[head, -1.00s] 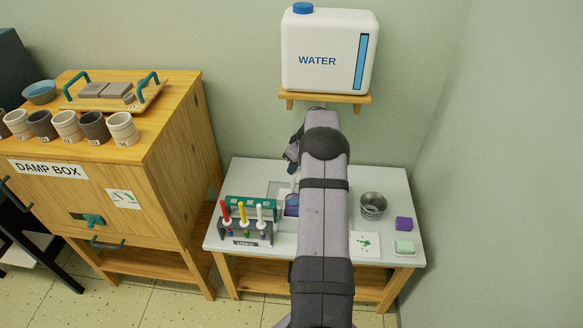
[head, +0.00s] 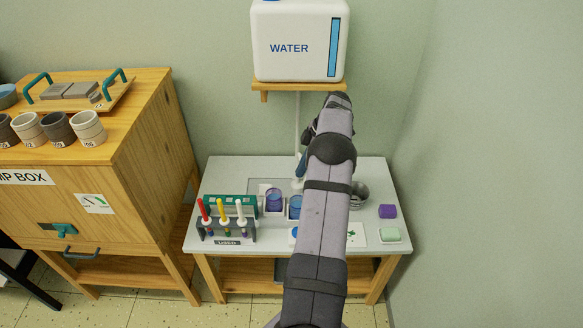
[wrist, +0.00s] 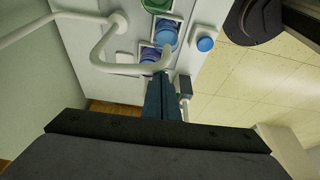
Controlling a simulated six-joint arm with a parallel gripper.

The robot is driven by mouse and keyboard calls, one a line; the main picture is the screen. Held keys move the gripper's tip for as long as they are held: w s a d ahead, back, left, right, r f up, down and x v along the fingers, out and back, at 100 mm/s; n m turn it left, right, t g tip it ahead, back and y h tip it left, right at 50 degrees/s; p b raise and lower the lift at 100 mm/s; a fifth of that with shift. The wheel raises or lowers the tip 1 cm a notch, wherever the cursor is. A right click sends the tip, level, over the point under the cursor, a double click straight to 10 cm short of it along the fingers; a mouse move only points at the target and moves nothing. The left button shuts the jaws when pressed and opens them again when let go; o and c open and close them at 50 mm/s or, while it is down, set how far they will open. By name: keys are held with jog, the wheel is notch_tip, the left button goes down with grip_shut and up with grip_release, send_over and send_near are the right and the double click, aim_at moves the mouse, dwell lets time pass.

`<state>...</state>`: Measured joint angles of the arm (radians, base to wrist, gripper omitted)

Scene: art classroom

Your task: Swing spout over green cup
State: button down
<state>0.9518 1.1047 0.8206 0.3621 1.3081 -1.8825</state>
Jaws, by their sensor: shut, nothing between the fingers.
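The white spout (wrist: 130,66) is a bent pipe; in the wrist view its end lies by the blue cup (wrist: 165,36), but I cannot tell what it is exactly above. The green cup (wrist: 158,4) is cut off at the top edge, beyond the blue cup. A purple cup (wrist: 150,54) is partly hidden behind the spout. My gripper (wrist: 164,78) is shut and empty, its fingertips close against the spout; contact is unclear. In the head view my gripper (head: 301,172) is beside the spout's thin upright pipe (head: 297,120). My arm hides the green cup there.
A water tank (head: 300,25) stands on a wall shelf above. A rack of coloured brushes (head: 225,230) is at the table's left. A blue button (wrist: 205,45) sits beside the cups.

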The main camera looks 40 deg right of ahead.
jog(key=shift+s+d+p, duration=0.3)
jog(key=shift+s+d, duration=0.1)
jog(key=shift+d, duration=0.3)
jog(key=shift+s+d+p, duration=0.35)
jog(key=shift+d, duration=0.35)
jog(key=shift+s+d+p, duration=0.3)
jog(key=shift+s+d, duration=0.1)
jog(key=shift+d, duration=0.45)
jog(key=shift+a+r, duration=0.1)
jog(key=shift+a, duration=0.15)
jog(key=shift+w+a+r+b, duration=0.15)
jog(key=shift+a+b, duration=0.1)
jog(key=shift+a, duration=0.35)
jog(key=shift+s+a+r+b, duration=0.1)
jog(key=shift+a+b, duration=0.2)
jog(key=shift+a, duration=0.25)
jog(key=shift+w+a+r+b, duration=0.15)
jog(key=shift+a+b, duration=0.1)
jog(key=shift+a, duration=0.35)
jog(key=d+r+p, duration=0.3)
jog(key=r+p, duration=0.1)
jog(key=r, duration=0.5)
jog(key=shift+s+d+r, duration=0.2)
jog(key=shift+s+d, duration=0.05)
